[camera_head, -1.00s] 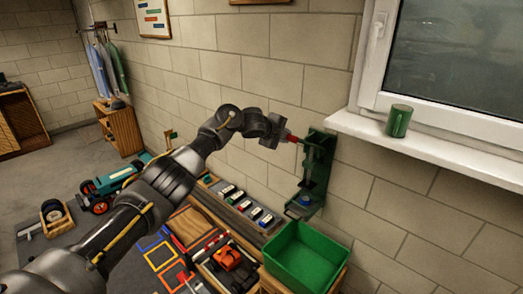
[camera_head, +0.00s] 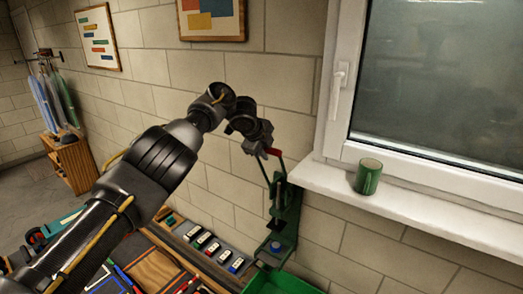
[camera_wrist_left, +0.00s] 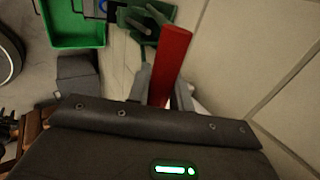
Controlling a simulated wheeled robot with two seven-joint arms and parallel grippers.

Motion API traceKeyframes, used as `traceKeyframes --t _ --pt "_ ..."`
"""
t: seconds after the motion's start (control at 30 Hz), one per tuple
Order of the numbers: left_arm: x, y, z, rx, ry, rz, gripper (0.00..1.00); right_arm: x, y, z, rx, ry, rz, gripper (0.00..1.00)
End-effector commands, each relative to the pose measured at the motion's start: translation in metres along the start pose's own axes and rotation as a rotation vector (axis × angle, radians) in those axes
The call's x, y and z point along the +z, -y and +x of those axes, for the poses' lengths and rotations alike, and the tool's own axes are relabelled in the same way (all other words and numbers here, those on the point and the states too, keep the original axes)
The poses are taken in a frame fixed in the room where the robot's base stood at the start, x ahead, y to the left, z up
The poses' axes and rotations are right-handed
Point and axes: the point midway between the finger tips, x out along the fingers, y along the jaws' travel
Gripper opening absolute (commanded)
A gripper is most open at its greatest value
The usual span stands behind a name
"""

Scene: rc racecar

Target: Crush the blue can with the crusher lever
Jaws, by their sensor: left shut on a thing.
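The green can crusher (camera_head: 287,215) is mounted on the wall below the window sill. Its lever points up from the crusher's top and ends in a red handle (camera_head: 273,152). My left gripper (camera_head: 262,147) is shut on the red handle. In the left wrist view, the red handle (camera_wrist_left: 172,58) stands between the fingers of my left gripper (camera_wrist_left: 162,90). The blue can (camera_head: 276,246) sits low in the crusher, and only its top shows clearly. My right gripper is not in view.
A green bin (camera_head: 284,284) is below the crusher. Several small coloured items (camera_head: 213,248) lie on a bench to the left. The wall is close behind the crusher.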

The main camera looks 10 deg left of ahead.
Motion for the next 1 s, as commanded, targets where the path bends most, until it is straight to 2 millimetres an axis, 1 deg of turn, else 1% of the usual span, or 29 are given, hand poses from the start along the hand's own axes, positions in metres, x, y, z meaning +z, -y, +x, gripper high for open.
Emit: traceKeyframes --t 0.03,0.33,0.5,0.53,0.67,0.9,1.0 --pt "-0.0040 -0.0034 0.0030 0.011 -0.007 0.001 0.00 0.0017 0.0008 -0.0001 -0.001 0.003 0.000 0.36" --pt "-0.0010 -0.0070 0.0014 0.019 -0.006 -0.003 0.00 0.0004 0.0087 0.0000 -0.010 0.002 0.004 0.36" --pt "-0.0002 -0.0077 0.0014 0.019 -0.005 -0.004 0.00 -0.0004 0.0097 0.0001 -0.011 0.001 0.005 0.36" --pt "0.0000 -0.0078 0.0014 0.019 -0.005 -0.004 0.25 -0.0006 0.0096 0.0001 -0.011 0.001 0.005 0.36" --pt "0.0015 -0.0073 0.0002 0.018 -0.003 -0.006 0.42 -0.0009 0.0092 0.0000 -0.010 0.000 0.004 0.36" --pt "0.0030 -0.0061 -0.0016 0.015 0.000 -0.007 0.43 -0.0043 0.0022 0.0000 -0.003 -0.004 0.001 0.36" --pt "0.0029 -0.0058 -0.0033 0.014 0.000 -0.005 0.43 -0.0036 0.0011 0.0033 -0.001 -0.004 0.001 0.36"
